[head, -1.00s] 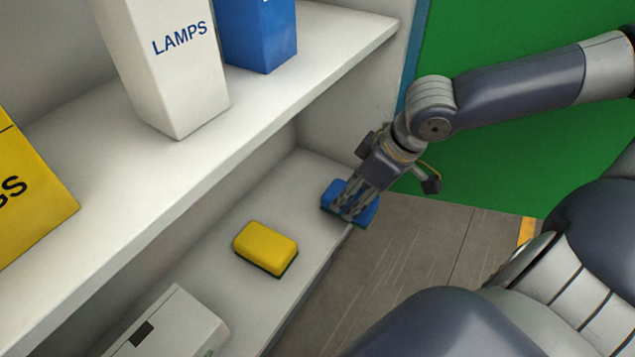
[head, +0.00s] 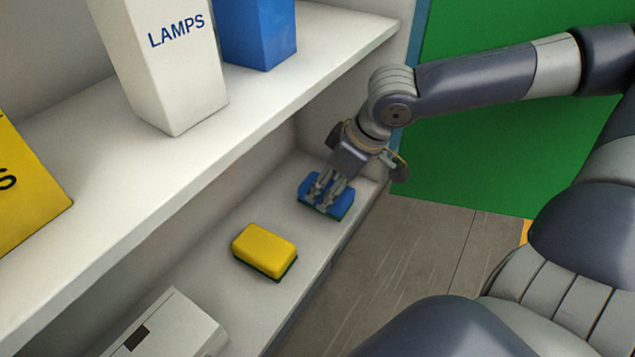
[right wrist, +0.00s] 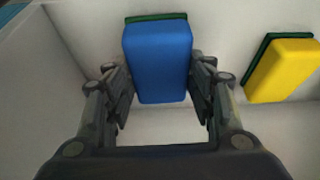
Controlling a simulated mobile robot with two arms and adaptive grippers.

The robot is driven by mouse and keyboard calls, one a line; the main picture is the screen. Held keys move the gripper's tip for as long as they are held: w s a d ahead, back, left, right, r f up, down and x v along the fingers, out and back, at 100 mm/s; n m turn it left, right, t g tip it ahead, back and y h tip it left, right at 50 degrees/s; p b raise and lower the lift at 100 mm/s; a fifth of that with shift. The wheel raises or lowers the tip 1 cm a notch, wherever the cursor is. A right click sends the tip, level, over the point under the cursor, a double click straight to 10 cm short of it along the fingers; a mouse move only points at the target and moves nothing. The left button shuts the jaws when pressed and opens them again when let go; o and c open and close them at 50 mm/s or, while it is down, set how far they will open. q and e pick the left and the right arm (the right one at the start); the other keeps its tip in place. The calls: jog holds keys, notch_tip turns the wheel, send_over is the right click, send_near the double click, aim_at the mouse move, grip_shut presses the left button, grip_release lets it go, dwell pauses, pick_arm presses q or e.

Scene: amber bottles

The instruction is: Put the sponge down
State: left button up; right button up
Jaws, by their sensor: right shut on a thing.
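The blue sponge (head: 341,203) with a dark green side is between the fingers of my right gripper (head: 325,192), over the lower shelf (head: 300,222) near its far end. In the right wrist view the blue sponge (right wrist: 158,62) fills the space between the two fingers of the right gripper (right wrist: 160,92), which is shut on it. I cannot tell whether the sponge touches the shelf. A yellow sponge (head: 264,250) with a dark green underside lies on the same shelf, nearer and apart from the gripper. It also shows at the right wrist view's right side (right wrist: 285,70). My left gripper is not in view.
A white LAMPS box (head: 170,70), a blue box (head: 260,32) and a yellow box (head: 25,185) stand on the upper shelf (head: 200,150). A pale box (head: 170,328) sits on the lower shelf at the near end. Shelf between the two sponges is clear.

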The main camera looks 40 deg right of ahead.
jog(key=shift+w+a, duration=0.2)
jog(key=shift+w, duration=0.3)
jog(key=shift+w+a, duration=0.15)
jog(key=shift+w, duration=0.3)
jog(key=shift+w+a+f+p, duration=0.15)
jog(key=shift+w+a+p, duration=0.1)
jog(key=shift+w+p, duration=0.1)
jog(key=shift+f, duration=0.25)
jog(key=shift+s+f, duration=0.25)
jog(key=o, duration=1.4)
jog(key=shift+o, duration=1.1)
jog(key=shift+w, duration=0.15)
